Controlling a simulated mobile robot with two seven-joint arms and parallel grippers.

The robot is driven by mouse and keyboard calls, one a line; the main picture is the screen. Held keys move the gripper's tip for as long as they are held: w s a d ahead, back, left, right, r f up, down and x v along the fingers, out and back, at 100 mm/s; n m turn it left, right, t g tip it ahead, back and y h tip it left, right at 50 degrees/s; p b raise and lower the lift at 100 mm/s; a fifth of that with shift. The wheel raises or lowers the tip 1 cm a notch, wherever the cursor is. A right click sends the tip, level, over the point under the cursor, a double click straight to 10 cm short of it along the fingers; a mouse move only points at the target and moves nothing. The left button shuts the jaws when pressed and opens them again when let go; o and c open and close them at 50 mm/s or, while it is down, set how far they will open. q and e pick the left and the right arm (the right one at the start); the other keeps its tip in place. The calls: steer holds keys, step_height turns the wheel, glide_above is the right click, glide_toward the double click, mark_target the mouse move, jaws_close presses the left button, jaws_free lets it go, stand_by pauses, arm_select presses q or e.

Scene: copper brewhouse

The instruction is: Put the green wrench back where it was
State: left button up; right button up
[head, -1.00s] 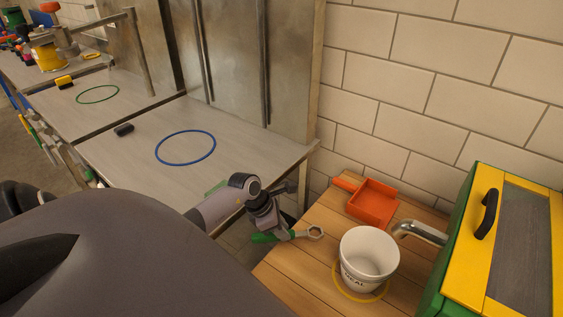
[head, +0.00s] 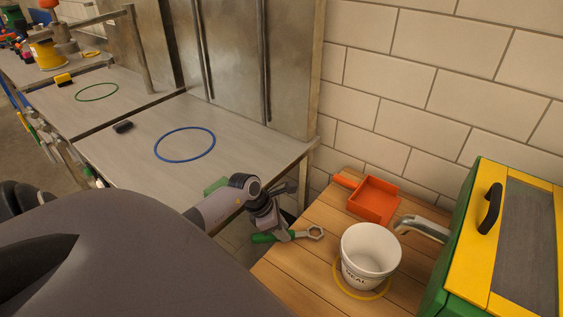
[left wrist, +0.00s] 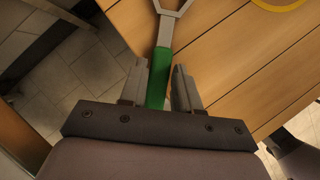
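The green wrench has a green handle (head: 264,238) and a grey ring-shaped metal head (head: 316,232). My left gripper (head: 280,230) is shut on its handle at the left edge of the wooden table (head: 300,262). In the left wrist view the green handle (left wrist: 160,75) lies between the two fingers (left wrist: 160,88), and the metal head points away from them. The head is over the planks; I cannot tell how high.
A white bucket (head: 368,252) stands in a yellow ring (head: 343,287) on the wooden table. Behind are an orange dustpan (head: 374,200) and a green-yellow box (head: 520,235) at right. The steel bench (head: 130,165) bears a blue ring (head: 157,150) and a black object (head: 123,127).

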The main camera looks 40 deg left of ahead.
stand_by(0.4)
arm_select(q)
steer(key=o, duration=0.6)
steer(key=shift+c, duration=0.2)
steer(key=shift+v, duration=3.75)
